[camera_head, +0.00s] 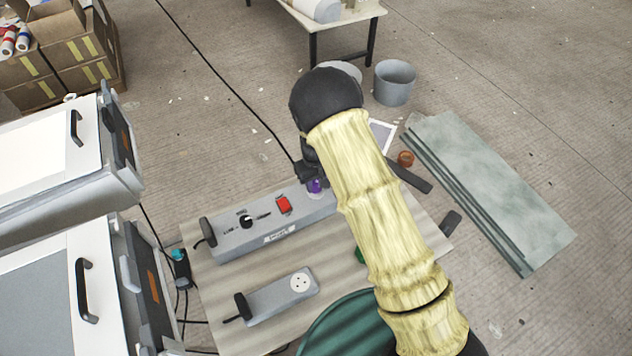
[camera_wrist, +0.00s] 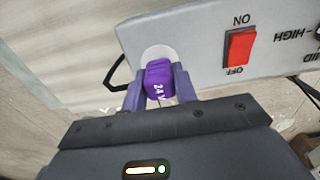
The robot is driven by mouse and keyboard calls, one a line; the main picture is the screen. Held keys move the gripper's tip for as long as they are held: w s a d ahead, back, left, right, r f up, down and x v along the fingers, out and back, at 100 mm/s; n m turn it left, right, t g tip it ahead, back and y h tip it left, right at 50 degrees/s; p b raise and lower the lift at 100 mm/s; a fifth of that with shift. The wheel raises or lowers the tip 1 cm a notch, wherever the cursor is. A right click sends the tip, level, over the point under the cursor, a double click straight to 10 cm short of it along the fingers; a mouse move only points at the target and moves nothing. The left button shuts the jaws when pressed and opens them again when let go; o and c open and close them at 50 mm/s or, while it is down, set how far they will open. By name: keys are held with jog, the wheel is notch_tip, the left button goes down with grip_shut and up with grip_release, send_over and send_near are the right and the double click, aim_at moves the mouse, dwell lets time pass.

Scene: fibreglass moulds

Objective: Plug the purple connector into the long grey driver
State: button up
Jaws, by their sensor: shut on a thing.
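In the head view the long grey driver (camera_head: 320,207) lies on a board, with a red switch and a black knob. The purple connector (camera_head: 315,186) shows at its right part, and my arm hides the area beside it.
A shorter grey unit (camera_head: 275,300) with a round white socket lies nearer on the board (camera_head: 220,300). A green round thing (camera_head: 335,322) is at the front. Stacked grey-green slabs (camera_head: 490,190) and a grey bucket (camera_head: 394,83) are on the floor. Black cables run nearby.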

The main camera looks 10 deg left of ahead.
jog(key=shift+f+b, duration=0.3)
jog(key=shift+f, duration=0.25)
jog(key=o, duration=1)
jog(key=shift+r, duration=0.1)
notch_tip(320, 180, up, 17)
jog(key=b, duration=0.1)
jog(key=shift+r, duration=0.15)
